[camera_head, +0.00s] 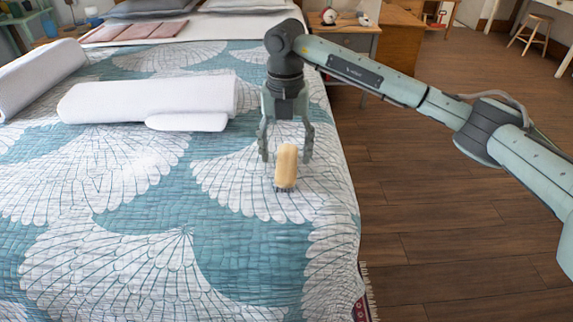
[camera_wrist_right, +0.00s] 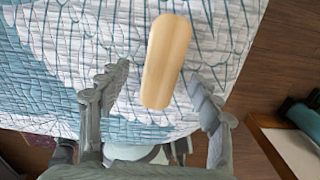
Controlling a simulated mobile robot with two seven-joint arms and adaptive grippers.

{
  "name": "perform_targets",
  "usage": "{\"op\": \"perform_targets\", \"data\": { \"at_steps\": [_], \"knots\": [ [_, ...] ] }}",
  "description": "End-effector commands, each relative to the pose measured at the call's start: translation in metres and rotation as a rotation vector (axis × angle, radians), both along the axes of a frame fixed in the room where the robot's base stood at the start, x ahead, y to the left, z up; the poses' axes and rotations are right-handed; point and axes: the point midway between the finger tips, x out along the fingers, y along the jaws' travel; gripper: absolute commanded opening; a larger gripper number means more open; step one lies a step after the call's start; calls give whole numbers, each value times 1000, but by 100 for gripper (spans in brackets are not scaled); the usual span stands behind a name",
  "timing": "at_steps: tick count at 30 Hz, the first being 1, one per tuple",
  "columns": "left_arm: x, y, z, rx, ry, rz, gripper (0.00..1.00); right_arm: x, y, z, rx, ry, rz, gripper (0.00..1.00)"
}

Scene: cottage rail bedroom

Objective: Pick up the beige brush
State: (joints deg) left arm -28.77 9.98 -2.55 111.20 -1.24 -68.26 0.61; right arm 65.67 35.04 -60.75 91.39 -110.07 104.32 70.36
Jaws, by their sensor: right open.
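The beige brush (camera_head: 286,165) lies on the bed's blue and white quilt, near the bed's right edge, with dark bristles at its lower end. It also shows in the right wrist view (camera_wrist_right: 167,60) as a long rounded beige block. My right gripper (camera_head: 286,158) is open and points down just behind and above the brush in the head view. In the right wrist view its two fingers (camera_wrist_right: 163,90) stand apart, one to each side of the brush's lower end, with gaps on both sides. My left gripper is not in view.
A rolled white towel (camera_head: 150,98) and another white roll (camera_head: 35,78) lie on the quilt (camera_head: 110,265) to the left. Folded pink cloth (camera_head: 135,32) lies near the pillows. A wooden nightstand (camera_head: 345,42) stands at the back right. The quilt in front is clear.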

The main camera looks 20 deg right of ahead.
Motion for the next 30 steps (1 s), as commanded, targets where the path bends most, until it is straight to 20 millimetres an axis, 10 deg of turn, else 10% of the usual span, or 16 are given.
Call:
{"op": "perform_targets", "data": {
  "at_steps": [13, 26, 30],
  "knots": [
    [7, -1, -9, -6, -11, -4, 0, 0, -3, -32, 1, 1, 0, 63],
    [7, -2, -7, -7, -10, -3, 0, 0, -3, -31, 1, 1, 0, 9],
    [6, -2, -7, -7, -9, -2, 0, 0, -3, -31, 1, 0, 0, 7]
  ]
}}
